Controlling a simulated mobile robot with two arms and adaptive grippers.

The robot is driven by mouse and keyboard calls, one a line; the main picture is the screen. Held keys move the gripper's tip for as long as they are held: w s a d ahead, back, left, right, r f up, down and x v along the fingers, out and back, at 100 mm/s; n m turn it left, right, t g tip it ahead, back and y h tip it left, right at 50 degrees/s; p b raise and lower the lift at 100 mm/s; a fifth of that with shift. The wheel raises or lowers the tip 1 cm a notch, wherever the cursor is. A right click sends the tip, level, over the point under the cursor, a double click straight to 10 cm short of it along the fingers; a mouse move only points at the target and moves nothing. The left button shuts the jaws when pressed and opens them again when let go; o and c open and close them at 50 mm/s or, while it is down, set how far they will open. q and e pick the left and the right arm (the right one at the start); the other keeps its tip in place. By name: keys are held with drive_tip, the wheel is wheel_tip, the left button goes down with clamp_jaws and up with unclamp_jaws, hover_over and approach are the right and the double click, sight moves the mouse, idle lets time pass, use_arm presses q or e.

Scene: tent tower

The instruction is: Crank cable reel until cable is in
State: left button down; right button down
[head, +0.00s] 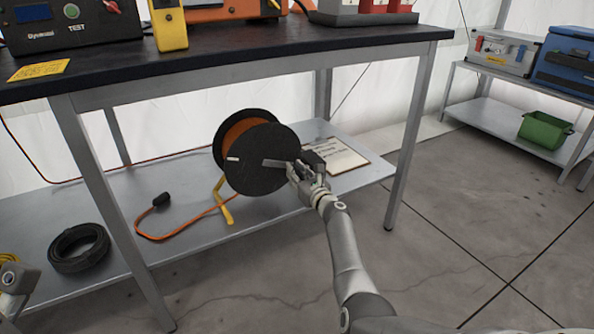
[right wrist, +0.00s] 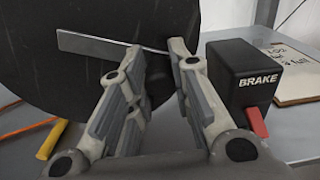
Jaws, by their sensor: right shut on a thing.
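The cable reel (head: 262,150) has black discs and orange cable wound between them; it stands on the lower shelf. A flat metal crank arm (right wrist: 92,43) runs across its face to my right gripper (head: 303,172). In the right wrist view, my right gripper (right wrist: 158,52) has its fingertips at the arm's end, shut on the crank handle, which the fingers mostly hide. A loose orange cable (head: 185,227) lies on the shelf, ending in a black plug (head: 162,200). A grey part of mine shows at the lower left edge; the left gripper's fingers cannot be made out.
A black BRAKE box (right wrist: 240,72) with a red lever (right wrist: 257,121) stands right of my fingers. A clipboard (head: 338,157) lies behind it. A coiled black hose (head: 79,249) lies on the shelf's left. The workbench top (head: 280,45) overhangs the reel. The floor at right is clear.

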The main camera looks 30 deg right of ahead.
drive_tip(key=shift+d+f, duration=0.1)
drive_tip(key=c, duration=1.3)
unclamp_jaws()
drive_tip(key=shift+o, duration=0.2)
drive_tip(key=s, duration=1.2)
